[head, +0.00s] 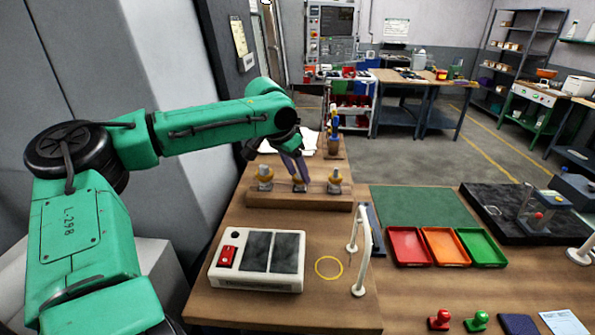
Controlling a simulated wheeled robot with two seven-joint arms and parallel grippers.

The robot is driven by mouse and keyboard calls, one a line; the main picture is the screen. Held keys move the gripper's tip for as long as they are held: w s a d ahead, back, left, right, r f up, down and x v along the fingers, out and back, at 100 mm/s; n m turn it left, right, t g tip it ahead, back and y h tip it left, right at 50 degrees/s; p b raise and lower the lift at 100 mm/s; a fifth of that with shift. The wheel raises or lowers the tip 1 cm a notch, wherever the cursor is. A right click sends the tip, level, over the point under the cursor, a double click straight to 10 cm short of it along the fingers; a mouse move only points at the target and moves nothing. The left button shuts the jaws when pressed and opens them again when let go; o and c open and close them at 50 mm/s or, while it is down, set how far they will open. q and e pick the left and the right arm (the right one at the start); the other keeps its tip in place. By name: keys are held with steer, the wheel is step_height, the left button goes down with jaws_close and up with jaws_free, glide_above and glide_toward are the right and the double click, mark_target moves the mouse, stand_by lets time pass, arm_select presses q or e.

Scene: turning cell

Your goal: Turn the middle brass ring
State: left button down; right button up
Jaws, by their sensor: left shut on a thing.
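Three brass rings stand in a row on a wooden block (300,202) at the back of the bench. The left brass ring (264,172) and the right brass ring (336,176) show clearly. The middle brass ring (300,180) is partly covered by my left gripper (298,176). My left arm reaches in from the left and the gripper points down, with its fingers shut on the middle ring. How far the ring is turned cannot be made out. My right gripper is not in view.
A white box with dark panels and a red switch (258,260) stands in front of the block. A white upright handle (362,250) and red, orange and green trays (445,246) lie to the right. A pen cup (334,144) stands behind.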

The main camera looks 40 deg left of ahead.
arm_select(q)
steer(key=shift+a+m, duration=0.1)
steer(key=shift+m, duration=0.4)
steer(key=shift+c, duration=1.5)
jaws_free()
steer(key=shift+w, duration=0.15)
steer(key=b+v, duration=0.2)
steer(key=v, duration=1.2)
steer(key=shift+a+r, duration=0.25)
